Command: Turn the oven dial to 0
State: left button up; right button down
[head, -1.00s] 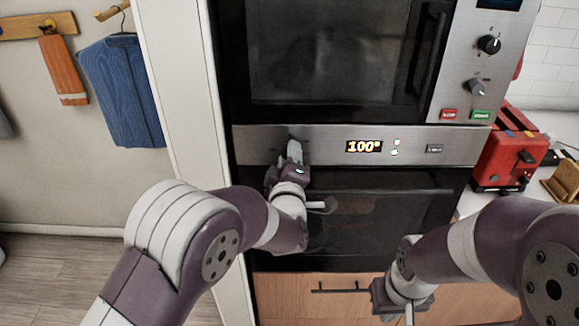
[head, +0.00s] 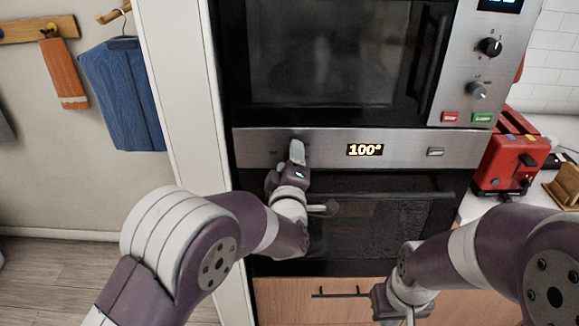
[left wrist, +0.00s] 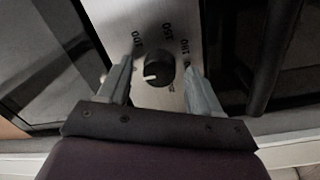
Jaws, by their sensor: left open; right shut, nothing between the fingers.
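The black oven dial (left wrist: 158,69) shows in the left wrist view on a metal panel with printed numbers around it. Its white pointer mark points to the left in that picture. My left gripper (left wrist: 160,72) is open, with one finger on each side of the dial; I cannot tell whether they touch it. In the head view the left gripper (head: 297,153) is at the left part of the oven panel (head: 325,150) and hides the dial. The oven display (head: 365,150) reads 100°. My right gripper (head: 408,314) is shut and empty, low at the bottom edge.
The oven door with its handle (head: 400,195) is below the panel, and a microwave (head: 330,60) with its own knobs (head: 490,47) is above. A red toaster (head: 508,160) stands on the counter at right. A white side panel (head: 180,100) borders the oven at left.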

pick_arm(q)
jog(key=shift+s+f, duration=0.1)
jog(key=shift+s, duration=0.35)
jog(key=s+b, duration=0.2)
jog(key=s, duration=0.9)
jog(key=shift+s+a+f, duration=0.15)
jog(key=shift+s, duration=0.25)
